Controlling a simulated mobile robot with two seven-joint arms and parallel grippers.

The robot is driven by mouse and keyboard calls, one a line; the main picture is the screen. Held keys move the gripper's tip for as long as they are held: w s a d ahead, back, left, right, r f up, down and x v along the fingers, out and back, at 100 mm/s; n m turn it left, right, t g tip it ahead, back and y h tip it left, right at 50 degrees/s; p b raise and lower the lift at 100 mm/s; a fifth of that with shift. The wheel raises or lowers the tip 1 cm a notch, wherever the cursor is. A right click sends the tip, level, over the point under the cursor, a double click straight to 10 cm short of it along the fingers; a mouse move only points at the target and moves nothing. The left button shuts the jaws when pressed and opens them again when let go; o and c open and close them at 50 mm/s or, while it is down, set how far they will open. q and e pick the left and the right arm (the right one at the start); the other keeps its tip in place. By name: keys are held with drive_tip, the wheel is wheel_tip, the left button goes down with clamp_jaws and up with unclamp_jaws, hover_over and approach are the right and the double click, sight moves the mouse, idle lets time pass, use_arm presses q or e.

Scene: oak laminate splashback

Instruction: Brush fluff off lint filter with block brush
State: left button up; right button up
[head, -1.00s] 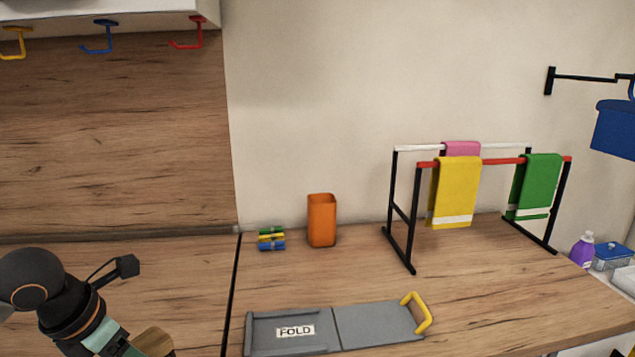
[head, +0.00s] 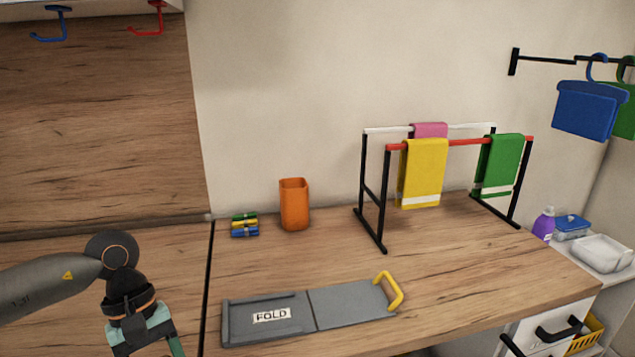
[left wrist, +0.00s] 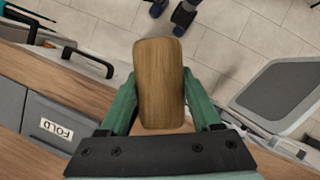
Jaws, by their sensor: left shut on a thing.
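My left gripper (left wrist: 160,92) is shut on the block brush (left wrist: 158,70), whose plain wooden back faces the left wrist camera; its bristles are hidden. In the head view my left gripper (head: 152,340) is at the lower left, left of the folding board, partly cut off by the bottom edge. The brush does not show there now. I cannot make out a lint filter or fluff in either view. My right gripper is in neither view.
A grey folding board (head: 350,306) lies on the worktop (head: 450,270). Behind stand an orange cup (head: 294,205), colored clips (head: 245,225) and a towel rack (head: 376,200). At right are a purple bottle (head: 543,224) and white tray (head: 602,252). A grey framed panel (left wrist: 285,90) stands above tiled floor.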

use_arm(q)
drive_tip(key=m, duration=0.1)
drive_tip(key=d+m+y, duration=0.1)
drive_tip(key=m, duration=0.2)
drive_tip(key=shift+s+d+g+y, duration=0.2)
drive_tip(key=shift+s+g+y, duration=0.1)
drive_tip(key=shift+g, duration=0.1)
drive_tip(key=m, duration=0.1)
drive_tip(key=m+y, duration=0.1)
drive_tip(key=m, duration=0.1)
drive_tip(key=d+m, duration=0.1)
drive_tip(key=shift+s+f+p, duration=0.25)
drive_tip(key=shift+s+p, duration=0.05)
drive_tip(key=shift+s, duration=0.05)
